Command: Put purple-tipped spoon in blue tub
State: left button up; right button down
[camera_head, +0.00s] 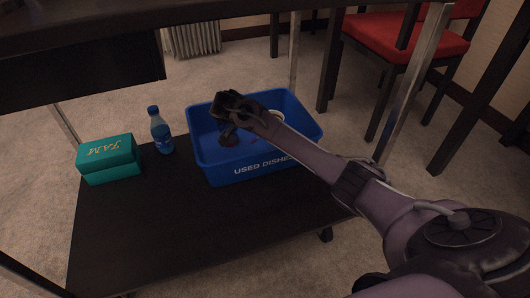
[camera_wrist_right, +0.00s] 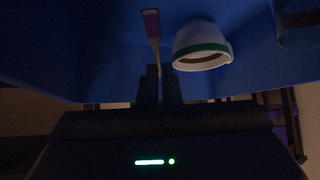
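The blue tub (camera_head: 213,174), marked "USED DISHES", stands on the dark lower shelf. My right gripper (camera_head: 228,128) reaches in from the right and is over the tub's inside, pointing down. In the right wrist view the purple-tipped spoon (camera_wrist_right: 152,24) stretches out from between my right fingertips (camera_wrist_right: 159,72), its purple end away from them. The fingers are close together on its thin shaft. The spoon's other end is hidden. The blue inside of the tub (camera_wrist_right: 85,45) fills the background there. My left gripper is not in view.
A white cup with a green band (camera_wrist_right: 203,47) is in the tub, beside the spoon. A teal box (camera_head: 108,158) and a blue bottle (camera_head: 160,131) stand left of the tub on the shelf (camera_head: 175,235). The shelf's front is clear. A table top overhangs above.

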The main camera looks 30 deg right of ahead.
notch_tip(320, 180, down, 8)
jog(key=b, duration=0.4)
jog(key=shift+r, duration=0.2)
jog(key=c, duration=1.6)
grip_release()
